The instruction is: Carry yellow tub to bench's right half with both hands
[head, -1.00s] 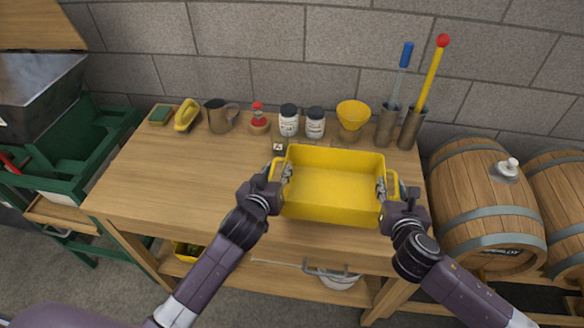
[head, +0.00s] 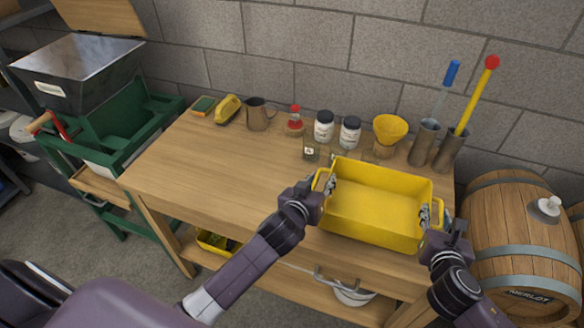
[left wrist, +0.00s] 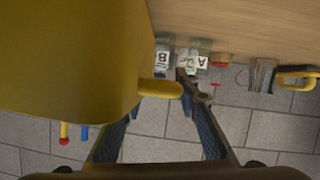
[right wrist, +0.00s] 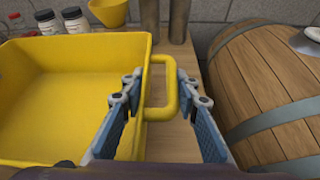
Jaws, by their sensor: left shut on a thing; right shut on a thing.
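The yellow tub (head: 375,203) is upright and looks empty, over the front right part of the wooden bench (head: 200,160). I cannot tell whether its bottom touches the bench top. My left gripper (head: 325,187) is shut on the tub's left handle. The left wrist view shows that handle (left wrist: 160,89) and the tub's outer wall (left wrist: 70,60). My right gripper (head: 430,220) is shut on the right handle, with its fingers either side of the handle (right wrist: 172,90) in the right wrist view. The tub hides the bench top beneath it.
A small labelled glass (head: 311,151) is near the tub's rear left corner. A barrel (head: 515,225) stands right. The bench's left half is clear.

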